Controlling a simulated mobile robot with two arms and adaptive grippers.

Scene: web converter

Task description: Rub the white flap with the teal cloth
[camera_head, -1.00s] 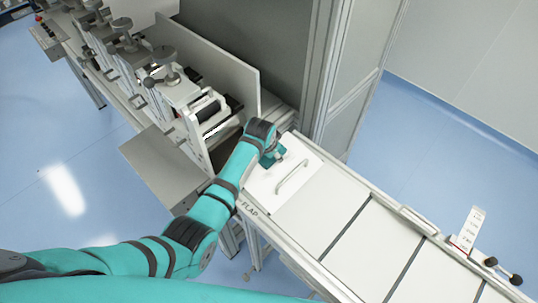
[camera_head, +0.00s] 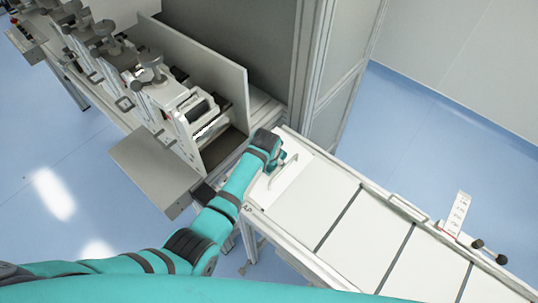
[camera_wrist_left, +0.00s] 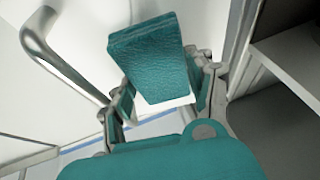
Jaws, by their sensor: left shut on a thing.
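The white flap (camera_head: 258,193) is the end panel of the light bench top, with a metal bar handle (camera_head: 287,175) on it. My left gripper (camera_head: 279,160) is over the flap's far part, close beside the handle. It is shut on the teal cloth (camera_wrist_left: 150,55), a folded block-like pad. In the left wrist view the pad sits between the fingers of my left gripper (camera_wrist_left: 165,88), in front of the white flap surface (camera_wrist_left: 95,30), with the handle (camera_wrist_left: 60,55) to its left. Whether the cloth touches the flap is hard to tell. My right gripper is not in view.
White panels (camera_head: 325,190) with dark seams continue to the right. A small white card (camera_head: 456,213) stands near the bench's far edge. A machine (camera_head: 185,110) with a tall grey plate (camera_head: 205,70) and a grey cabinet (camera_head: 320,70) stand close behind and left of the flap.

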